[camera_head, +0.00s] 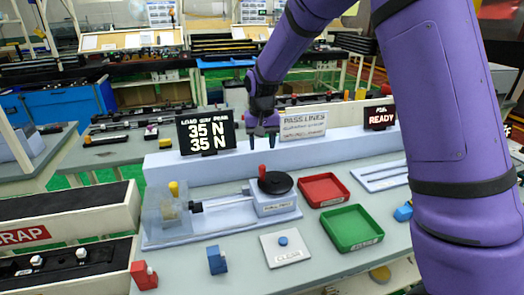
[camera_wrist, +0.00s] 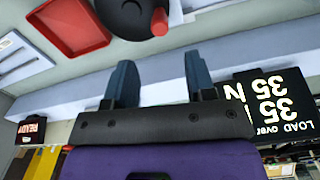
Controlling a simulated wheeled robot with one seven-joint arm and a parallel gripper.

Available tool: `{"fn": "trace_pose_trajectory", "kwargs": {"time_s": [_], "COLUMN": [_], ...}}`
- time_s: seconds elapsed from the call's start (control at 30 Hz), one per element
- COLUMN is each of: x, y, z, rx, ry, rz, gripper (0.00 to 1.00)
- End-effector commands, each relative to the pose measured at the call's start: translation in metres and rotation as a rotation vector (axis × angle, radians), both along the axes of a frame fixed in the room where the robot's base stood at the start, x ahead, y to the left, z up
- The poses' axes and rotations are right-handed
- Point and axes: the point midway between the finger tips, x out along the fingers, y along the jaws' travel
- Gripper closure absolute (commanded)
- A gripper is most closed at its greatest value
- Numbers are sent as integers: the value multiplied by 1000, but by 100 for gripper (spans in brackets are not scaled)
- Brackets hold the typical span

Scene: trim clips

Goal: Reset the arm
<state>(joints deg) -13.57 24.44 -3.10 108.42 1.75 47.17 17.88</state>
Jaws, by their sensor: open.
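A yellow piece (camera_head: 174,189) sits in the clear guard at the fixture's left end.
A red tray (camera_head: 322,190) and a green tray (camera_head: 352,228) lie right of the fixture. A blue clip (camera_head: 217,260), a red clip (camera_head: 144,275) and a CLEAR button plate (camera_head: 285,248) are in front. The load display reads 35 N twice; another sign (camera_head: 380,116) reads READY.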

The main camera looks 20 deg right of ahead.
Motion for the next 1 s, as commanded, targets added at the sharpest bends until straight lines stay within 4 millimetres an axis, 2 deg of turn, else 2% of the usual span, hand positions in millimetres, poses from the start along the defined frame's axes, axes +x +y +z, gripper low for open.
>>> {"fn": "trace_pose_trajectory", "kwargs": {"time_s": [0.33, 0.43, 0.57, 0.67, 0.8, 1.0], "x": [0, -5, -21, -41, -73, -123], "y": [0, -3, -13, -24, -38, -57], "z": [2, 10, 38, 66, 101, 142], "rx": [0, 3, 12, 20, 27, 32], "ry": [-1, -8, -38, -72, -116, -182], "rz": [0, 2, 8, 18, 32, 51], "gripper": [50, 50, 50, 50, 50, 50]}}
